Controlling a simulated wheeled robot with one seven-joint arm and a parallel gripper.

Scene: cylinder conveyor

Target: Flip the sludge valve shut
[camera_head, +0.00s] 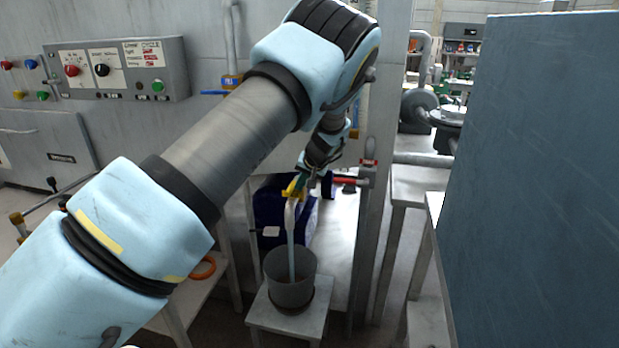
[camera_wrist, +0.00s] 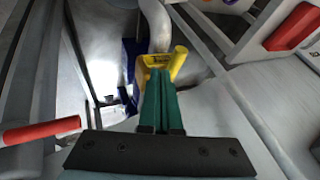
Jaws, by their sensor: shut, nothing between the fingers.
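A yellow valve handle (camera_head: 292,189) is at the spout above a grey bucket (camera_head: 291,292), and a pale stream (camera_head: 291,240) runs down into the bucket. In the wrist view the yellow handle (camera_wrist: 178,62) sits just beyond my fingertips, in front of a grey curved pipe (camera_wrist: 157,25). My gripper (camera_wrist: 160,72) has its green fingers shut together and empty. The fingertips overlap the handle's lower edge in the picture; I cannot tell whether they touch it. In the head view my gripper (camera_head: 310,178) is close to the handle and partly hidden by my wrist. No valve is labelled as sludge.
A red-handled valve (camera_head: 345,180) is just right of my gripper; red bars (camera_wrist: 40,130) show in the wrist view. A blue-handled valve (camera_head: 215,92) is on the wall pipe. The bucket stands on a small stool (camera_head: 262,315). A large blue-grey panel (camera_head: 540,180) blocks the right.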

